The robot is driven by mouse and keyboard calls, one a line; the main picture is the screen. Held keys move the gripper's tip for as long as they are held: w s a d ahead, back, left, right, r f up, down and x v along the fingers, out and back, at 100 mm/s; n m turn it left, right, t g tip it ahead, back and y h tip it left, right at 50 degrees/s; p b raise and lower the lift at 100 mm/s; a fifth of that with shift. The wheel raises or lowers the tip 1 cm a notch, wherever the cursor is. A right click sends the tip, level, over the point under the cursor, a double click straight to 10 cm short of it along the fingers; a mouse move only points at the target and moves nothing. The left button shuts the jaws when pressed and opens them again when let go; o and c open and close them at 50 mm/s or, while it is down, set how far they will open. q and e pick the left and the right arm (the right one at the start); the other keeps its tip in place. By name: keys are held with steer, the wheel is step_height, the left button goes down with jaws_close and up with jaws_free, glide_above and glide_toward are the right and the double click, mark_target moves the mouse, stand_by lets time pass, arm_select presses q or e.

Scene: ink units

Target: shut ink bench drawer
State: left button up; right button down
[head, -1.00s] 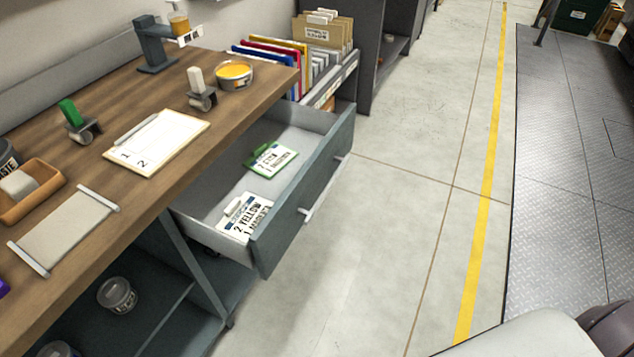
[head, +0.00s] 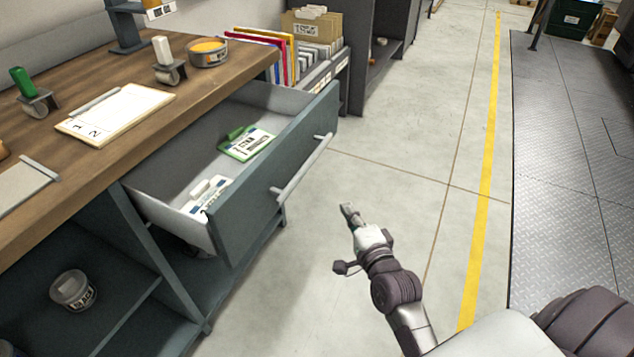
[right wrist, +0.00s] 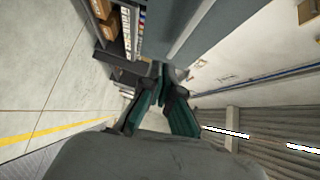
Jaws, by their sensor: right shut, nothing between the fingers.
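The ink bench drawer (head: 262,185) is pulled out from under the wooden bench top in the head view, with a light bar handle (head: 302,168) across its front. A green-edged card (head: 247,143) and a white card (head: 205,197) lie inside it. My right gripper (head: 347,210) is shut and empty, in front of the drawer and to the right of its handle, apart from it. In the right wrist view its fingers (right wrist: 160,97) come together, with a grey surface above that looks like the drawer front. My left gripper is not in view.
The bench top (head: 190,110) holds a clipboard (head: 115,112), an ink tin (head: 207,52) and rollers. A file rack (head: 318,65) stands beyond the drawer. A lidded tub (head: 72,290) sits on the lower shelf. The floor right of the drawer is clear.

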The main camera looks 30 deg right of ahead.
step_height(320, 180, up, 2)
glide_toward(315, 159)
steer(key=w+d, duration=0.3)
steer(key=shift+w+a+f+m+t+b, duration=0.2)
steer(key=shift+w+a+b, duration=0.1)
steer(key=shift+w+a, duration=0.25)
steer(key=shift+w+a+f+m+t+b, duration=0.1)
steer(key=shift+w+a+f+m+b, duration=0.15)
steer(key=shift+w+a, duration=0.3)
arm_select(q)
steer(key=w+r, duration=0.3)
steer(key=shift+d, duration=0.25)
arm_select(e)
steer(key=shift+w+a, duration=0.15)
steer(key=shift+w, duration=0.25)
